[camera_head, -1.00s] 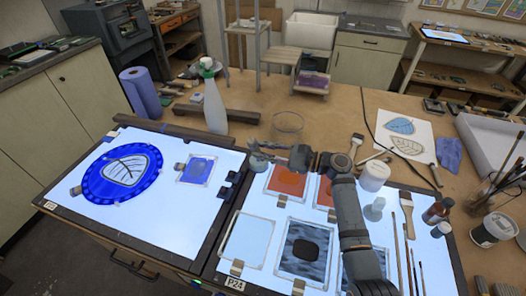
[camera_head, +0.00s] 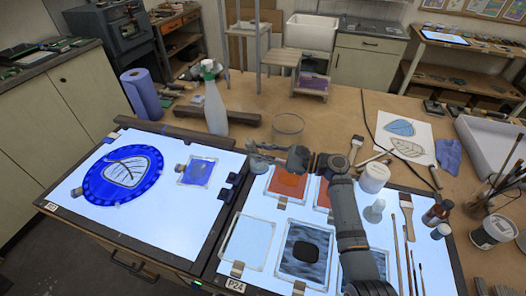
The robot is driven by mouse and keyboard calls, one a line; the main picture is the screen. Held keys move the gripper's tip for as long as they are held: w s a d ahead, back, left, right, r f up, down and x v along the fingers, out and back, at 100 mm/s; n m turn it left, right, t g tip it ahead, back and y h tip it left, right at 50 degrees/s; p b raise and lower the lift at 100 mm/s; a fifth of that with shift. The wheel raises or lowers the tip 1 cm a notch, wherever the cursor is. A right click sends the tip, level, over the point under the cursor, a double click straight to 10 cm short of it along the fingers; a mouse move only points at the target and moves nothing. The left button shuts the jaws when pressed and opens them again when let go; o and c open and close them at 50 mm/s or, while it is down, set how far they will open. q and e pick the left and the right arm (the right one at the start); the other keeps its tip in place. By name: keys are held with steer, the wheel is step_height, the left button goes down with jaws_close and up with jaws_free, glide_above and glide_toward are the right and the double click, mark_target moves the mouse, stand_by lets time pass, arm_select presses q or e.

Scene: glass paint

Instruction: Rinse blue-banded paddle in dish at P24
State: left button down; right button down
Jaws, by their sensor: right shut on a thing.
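My right gripper (camera_head: 268,152) reaches in from the lower right, over the back left corner of the light table (camera_head: 222,268) labelled P24 (camera_head: 235,285). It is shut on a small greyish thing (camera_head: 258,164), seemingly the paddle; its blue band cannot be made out. A clear round glass dish (camera_head: 288,127) stands on the wood just behind the gripper, apart from it. My left gripper is not in view.
Red (camera_head: 287,184) and grey-patterned (camera_head: 306,249) panels lie on the P24 table. A white jar (camera_head: 374,178), small bottles and brushes (camera_head: 406,215) crowd its right side. A spray bottle (camera_head: 215,105) stands behind. The left light table holds a blue leaf disc (camera_head: 93,185).

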steer(key=shift+d, duration=0.1)
steer(key=shift+s+d, duration=0.2)
steer(key=shift+d, duration=0.4)
steer(key=shift+p+x, duration=0.3)
steer(key=shift+x, duration=0.5)
steer(key=shift+v, duration=0.8)
steer(key=shift+p+x, duration=0.3)
steer(key=shift+x, duration=0.5)
steer(key=shift+d, duration=0.15)
